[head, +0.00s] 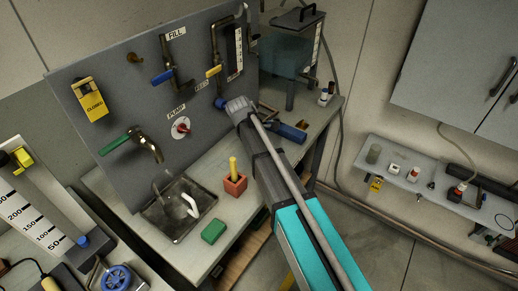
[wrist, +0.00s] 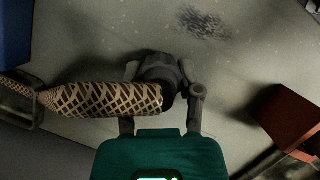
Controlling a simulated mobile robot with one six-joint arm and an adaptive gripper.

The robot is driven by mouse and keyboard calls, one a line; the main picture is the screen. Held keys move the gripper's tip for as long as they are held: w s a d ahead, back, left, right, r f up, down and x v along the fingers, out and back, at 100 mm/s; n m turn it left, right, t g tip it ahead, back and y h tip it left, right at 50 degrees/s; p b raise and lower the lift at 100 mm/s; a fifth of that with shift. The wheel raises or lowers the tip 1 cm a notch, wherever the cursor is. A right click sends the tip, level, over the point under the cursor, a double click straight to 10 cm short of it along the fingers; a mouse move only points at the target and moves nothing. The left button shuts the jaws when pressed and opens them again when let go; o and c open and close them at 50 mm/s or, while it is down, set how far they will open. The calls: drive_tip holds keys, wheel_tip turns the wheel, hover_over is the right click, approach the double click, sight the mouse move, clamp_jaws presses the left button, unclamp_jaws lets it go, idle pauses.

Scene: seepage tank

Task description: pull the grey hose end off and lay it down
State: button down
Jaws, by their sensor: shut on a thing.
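In the wrist view, my gripper (wrist: 163,88) is shut on the dark grey hose end (wrist: 157,68), with a finger on each side of it. The tan and black braided hose (wrist: 105,98) runs from it to the left, narrowing towards the left edge. I cannot tell whether the hose end touches a fitting; pale grey surface shows around it. In the head view, my arm reaches towards the upright panel and I cannot make out the fingers or the hose end clearly.
A red block (head: 235,184) with a yellow peg stands on the counter beside the sink (head: 150,212); a reddish block (wrist: 290,122) shows at the wrist view's right. A green block (head: 213,231) lies near the front edge. The grey panel (head: 115,80) carries valves and taps.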

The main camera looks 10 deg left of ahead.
drive_tip(key=shift+f, duration=0.25)
drive_tip(key=shift+c, duration=1)
unclamp_jaws()
drive_tip(key=shift+r, duration=0.25)
